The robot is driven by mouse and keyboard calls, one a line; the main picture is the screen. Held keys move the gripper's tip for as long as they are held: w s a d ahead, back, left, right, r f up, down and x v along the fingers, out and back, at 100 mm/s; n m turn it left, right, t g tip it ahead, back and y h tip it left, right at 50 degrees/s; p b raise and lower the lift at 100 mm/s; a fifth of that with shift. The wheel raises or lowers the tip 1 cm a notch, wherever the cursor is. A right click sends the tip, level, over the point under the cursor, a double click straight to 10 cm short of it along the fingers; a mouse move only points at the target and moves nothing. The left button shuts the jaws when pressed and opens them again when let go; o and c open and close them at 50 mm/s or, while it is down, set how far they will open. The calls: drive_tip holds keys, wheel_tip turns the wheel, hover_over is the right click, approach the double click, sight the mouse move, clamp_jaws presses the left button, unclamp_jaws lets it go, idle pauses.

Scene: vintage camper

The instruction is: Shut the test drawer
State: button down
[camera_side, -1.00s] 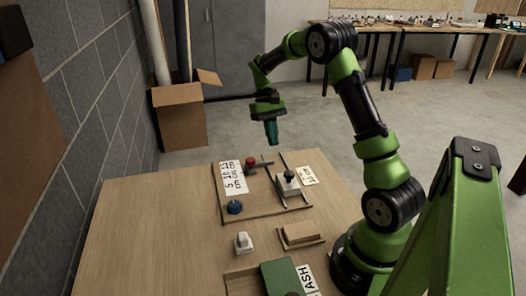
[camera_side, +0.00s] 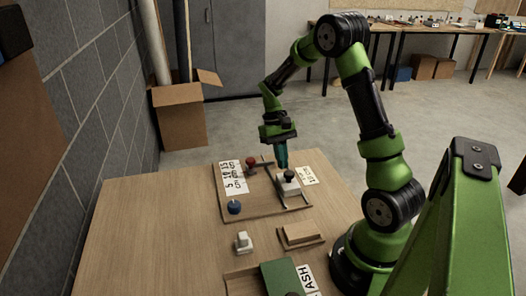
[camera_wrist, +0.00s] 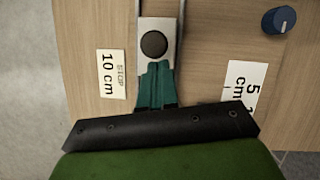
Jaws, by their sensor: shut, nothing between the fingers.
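A pale block (camera_side: 289,189) with a round black knob (camera_side: 289,174) sits between two dark rails on a board. It looks like the test drawer, though no label names it. In the wrist view the black knob (camera_wrist: 154,44) shows from above, with the pale block (camera_wrist: 169,28) under it. My gripper (camera_side: 283,166) is shut and empty, pointing down at the far end of the block. In the wrist view the teal fingertips (camera_wrist: 155,66) are close beside the knob and cover part of the block. I cannot tell whether they touch it.
A "STOP 10 cm" label (camera_wrist: 112,75) lies beside the rails. A red knob (camera_side: 251,162), a blue knob (camera_side: 234,207) and a scale card (camera_side: 233,178) share the board. A white switch (camera_side: 242,242), a wooden block (camera_side: 300,233) and a green box (camera_side: 280,277) stand nearer. The table's left side is clear.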

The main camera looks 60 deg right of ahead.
sight(286, 174)
drive_tip(key=s+a, duration=0.3)
drive_tip(key=shift+f, duration=0.1)
idle(0.3)
